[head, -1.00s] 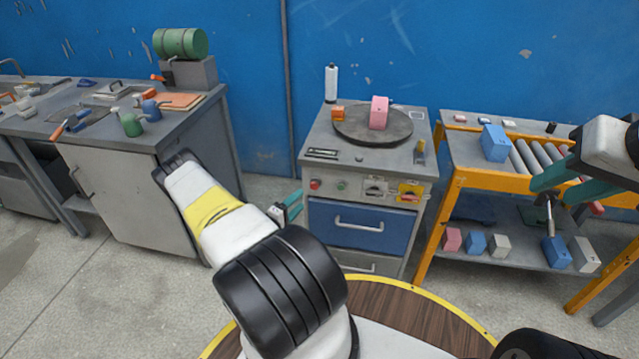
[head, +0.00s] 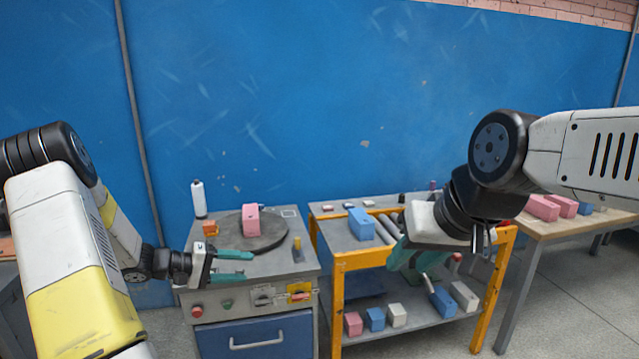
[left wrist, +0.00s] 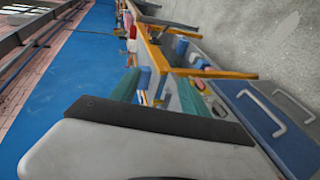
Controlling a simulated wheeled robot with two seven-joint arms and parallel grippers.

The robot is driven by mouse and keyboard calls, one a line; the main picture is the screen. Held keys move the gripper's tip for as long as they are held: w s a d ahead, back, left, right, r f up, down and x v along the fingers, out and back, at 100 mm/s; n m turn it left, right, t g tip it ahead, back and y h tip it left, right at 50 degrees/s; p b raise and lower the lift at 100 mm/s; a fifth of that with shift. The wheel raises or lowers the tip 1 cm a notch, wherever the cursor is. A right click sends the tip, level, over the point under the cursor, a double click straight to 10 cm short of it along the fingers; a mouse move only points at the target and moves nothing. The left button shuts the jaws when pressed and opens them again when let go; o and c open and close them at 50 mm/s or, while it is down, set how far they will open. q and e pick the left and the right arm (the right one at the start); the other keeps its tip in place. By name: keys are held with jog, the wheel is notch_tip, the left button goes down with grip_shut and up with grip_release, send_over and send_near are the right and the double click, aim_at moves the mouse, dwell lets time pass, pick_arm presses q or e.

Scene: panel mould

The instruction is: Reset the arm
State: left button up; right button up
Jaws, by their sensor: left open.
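My left gripper (head: 245,268) is in front of the grey cabinet, over its front part in the head view. Its two teal fingers are apart, point right and hold nothing. The left wrist view shows the teal fingers (left wrist: 158,92) too, with a gap between them. My right gripper (head: 415,258) hangs in front of the yellow-framed roller rack, its teal fingers pointing down and left. I cannot tell whether they are apart, and I see nothing held in them.
The grey cabinet (head: 205,272) bears a round dark plate (head: 265,238) with a pink block (head: 251,218), an orange block and a white bottle (head: 199,199). The yellow rack (head: 338,300) holds blue blocks and rollers. A wooden table (head: 560,226) with pink blocks stands right.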

pick_arm(q)
jog(key=s+d+r+m+g+y, duration=0.45)
jog(key=s+d+r, duration=0.45)
jog(key=s+r, duration=0.35)
jog(key=s+r+t+y, duration=0.2)
jog(key=s+r+y, duration=0.1)
jog(key=s, duration=0.4)
jog(key=s+a+r+t+y, duration=0.1)
jog(key=s+r+t+y, duration=0.1)
jog(key=s+r, duration=0.3)
jog(key=shift+s+a+r+m+y, duration=0.35)
jog(key=shift+s+r+y, duration=0.1)
jog(key=shift+s, duration=0.4)
